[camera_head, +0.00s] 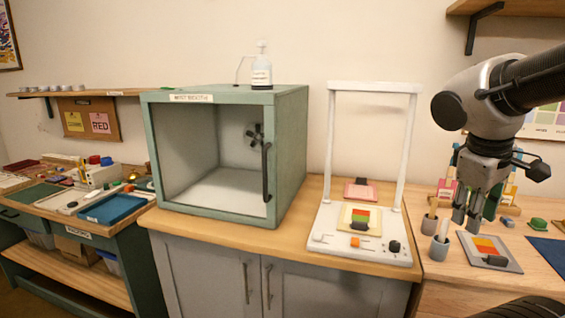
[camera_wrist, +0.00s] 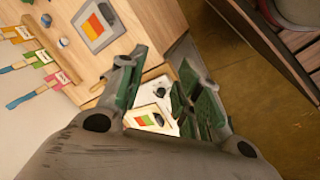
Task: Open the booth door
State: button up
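The green booth (camera_head: 292,160) stands on the wooden counter left of centre in the head view, with a label on its top front edge. Its front door looks clear and closed, since the grey inside and a fan show through it. The dark vertical door handle (camera_head: 266,172) is at the front's right side. My gripper (camera_head: 467,217) is far to the right of the booth, pointing down above the right-hand table. In the wrist view my gripper (camera_wrist: 160,98) has its fingers apart, with nothing held. The booth is not visible in the wrist view.
A white frame stand (camera_head: 375,258) stands between the booth and my gripper. A bottle (camera_head: 261,72) sits on the booth's top. Cups (camera_head: 439,250) and a colour card (camera_head: 489,254) lie below my gripper. The counter before the booth is mostly clear.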

jog(key=w+a+r+n+t+h, duration=0.2)
jog(key=w+a+n+h, duration=0.15)
jog(key=w+n, duration=0.35)
jog(key=w+a+r+n+t+h, duration=0.1)
jog(key=w+a+n+h, duration=0.3)
jog(key=w, duration=0.5)
jog(key=n+t+y, duration=0.8)
jog(key=n+t, duration=0.5)
jog(key=n, duration=0.6)
send_near(264, 164)
jog(key=w, duration=0.4)
jog(key=shift+h, duration=0.25)
jog(key=w, duration=0.3)
jog(key=w+d, duration=0.1)
jog(key=w, duration=0.2)
jog(key=shift+w+d+r, duration=0.1)
jog(key=shift+w+d, duration=0.1)
jog(key=shift+w, duration=0.05)
grip_shut()
